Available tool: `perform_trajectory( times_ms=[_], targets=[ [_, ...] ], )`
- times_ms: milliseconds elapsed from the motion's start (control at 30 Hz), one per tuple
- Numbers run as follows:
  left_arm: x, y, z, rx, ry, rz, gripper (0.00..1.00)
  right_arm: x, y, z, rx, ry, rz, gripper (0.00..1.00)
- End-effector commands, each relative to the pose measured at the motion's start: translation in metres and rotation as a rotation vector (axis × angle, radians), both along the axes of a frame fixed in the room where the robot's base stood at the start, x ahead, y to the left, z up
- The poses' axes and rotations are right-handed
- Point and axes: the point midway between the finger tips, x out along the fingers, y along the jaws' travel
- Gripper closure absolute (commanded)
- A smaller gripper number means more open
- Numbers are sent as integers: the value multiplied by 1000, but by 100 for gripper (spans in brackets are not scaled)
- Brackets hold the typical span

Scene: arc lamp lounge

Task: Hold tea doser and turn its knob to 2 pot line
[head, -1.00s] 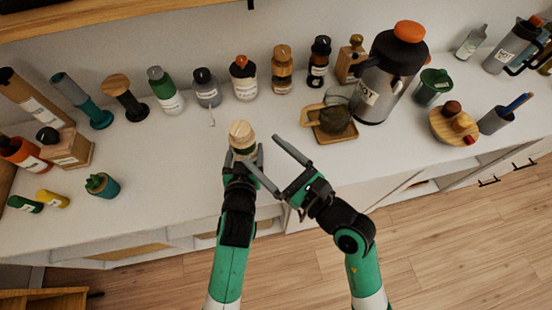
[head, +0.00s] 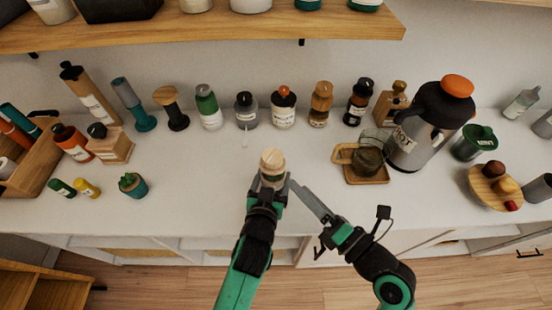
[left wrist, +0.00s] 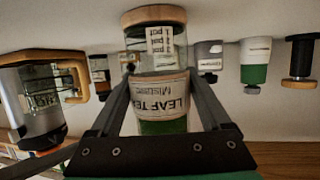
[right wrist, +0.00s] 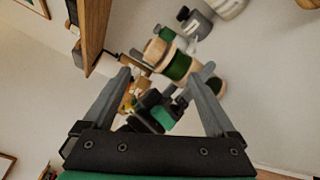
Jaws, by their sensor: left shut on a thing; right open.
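The tea doser (head: 272,160) has a round wooden knob on top, a clear upper part and a green lower part. In the left wrist view, its label (left wrist: 172,90) reads "LEAF TE", and a small pot-line scale (left wrist: 160,40) shows below the wooden knob (left wrist: 160,14). My left gripper (head: 269,186) is shut on the doser's body and holds it above the counter front. My right gripper (head: 294,184) is open just right of the doser. In the right wrist view, the doser (right wrist: 180,66) shows beyond and between my right fingertips, apparently untouched. The knob's pointer setting is unreadable.
A wooden coaster (head: 366,179) with a tea vessel sits to the right, beside a large steel flask (head: 420,130). Several jars line the wall at the back. A small cactus pot (head: 132,185) stands left. The counter (head: 200,180) between is clear.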

Motion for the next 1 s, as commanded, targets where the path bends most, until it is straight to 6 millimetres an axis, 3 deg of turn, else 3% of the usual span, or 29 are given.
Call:
perform_trajectory(
  times_ms=[300,500,700,1000],
  targets=[
    [0,0,0,0,-1,0,100,10,-11,1,845,723,56,8],
    [0,0,0,0,0,0,100,12,-19,6,1284,1154,81,8],
    [0,0,0,0,0,0,100,11,-24,10,1498,1389,89,8],
    [0,0,0,0,0,0,100,16,-17,10,1527,1425,91,8]
  ],
)
